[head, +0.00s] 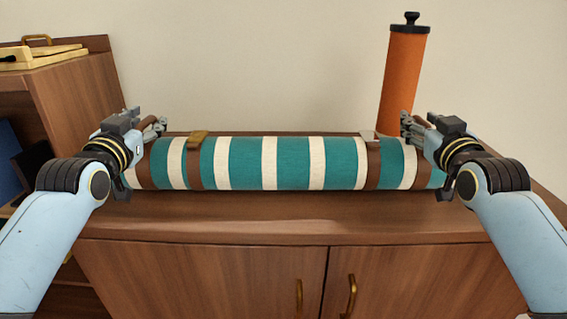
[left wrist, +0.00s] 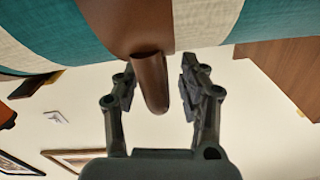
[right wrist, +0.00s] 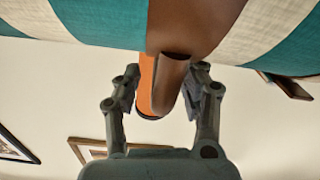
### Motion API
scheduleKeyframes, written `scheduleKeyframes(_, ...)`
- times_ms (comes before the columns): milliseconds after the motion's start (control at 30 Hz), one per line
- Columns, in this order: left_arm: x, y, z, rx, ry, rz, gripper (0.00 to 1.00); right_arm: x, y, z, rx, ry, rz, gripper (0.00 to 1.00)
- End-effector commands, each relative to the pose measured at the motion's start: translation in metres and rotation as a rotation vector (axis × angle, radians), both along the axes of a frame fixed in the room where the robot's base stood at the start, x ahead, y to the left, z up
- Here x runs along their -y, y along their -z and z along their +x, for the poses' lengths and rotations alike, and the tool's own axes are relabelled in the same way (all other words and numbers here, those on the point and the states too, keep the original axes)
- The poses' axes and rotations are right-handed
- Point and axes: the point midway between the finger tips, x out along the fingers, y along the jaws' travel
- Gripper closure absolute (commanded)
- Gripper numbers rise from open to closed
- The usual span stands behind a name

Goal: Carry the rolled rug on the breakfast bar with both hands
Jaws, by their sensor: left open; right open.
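The rolled rug (head: 295,163), striped teal and cream, lies crosswise on top of the wooden breakfast bar (head: 300,229). Brown straps circle it, two with buckles. My left gripper (head: 152,126) is at the rug's left end and my right gripper (head: 410,126) at its right end. Both are open. In the left wrist view a brown leather handle (left wrist: 150,82) hangs from the rug between the spread fingers. In the right wrist view another brown handle (right wrist: 170,82) sits between the fingers, closer to the right finger. I cannot tell whether any finger touches them.
An orange cylinder (head: 404,75) with a black knob stands behind the rug's right end. A wooden shelf unit (head: 75,100) stands at the left, with a light wooden tray-like item (head: 40,57) on top. The bar top in front of the rug is clear.

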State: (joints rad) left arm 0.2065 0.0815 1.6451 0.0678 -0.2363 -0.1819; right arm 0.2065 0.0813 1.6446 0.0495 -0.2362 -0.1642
Motion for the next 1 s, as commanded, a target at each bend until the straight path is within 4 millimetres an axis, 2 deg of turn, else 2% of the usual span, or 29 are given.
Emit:
scheduleKeyframes(133,0.0000,-0.0002,-0.0002,0.000,0.000,0.000,0.59,0.0000,-0.0002,-0.0001,0.000,0.000,0.000,0.59)
scheduleKeyframes(400,0.0000,-0.0002,-0.0003,0.000,0.000,0.000,0.95,0.0001,-0.0002,-0.0003,0.000,0.000,0.000,0.95)
scheduleKeyframes(467,0.0000,-0.0002,-0.0003,0.000,0.000,0.000,1.00,0.0000,-0.0002,-0.0003,0.000,0.000,0.000,1.00)
scheduleKeyframes(900,0.0004,-0.0002,-0.0004,0.000,0.000,-0.001,1.00,-0.0004,0.0000,-0.0004,0.000,0.000,0.002,1.00)
scheduleKeyframes(1000,0.0005,-0.0057,0.0004,0.012,0.000,-0.001,1.00,-0.0006,-0.0055,0.0003,0.012,0.000,0.002,1.00)
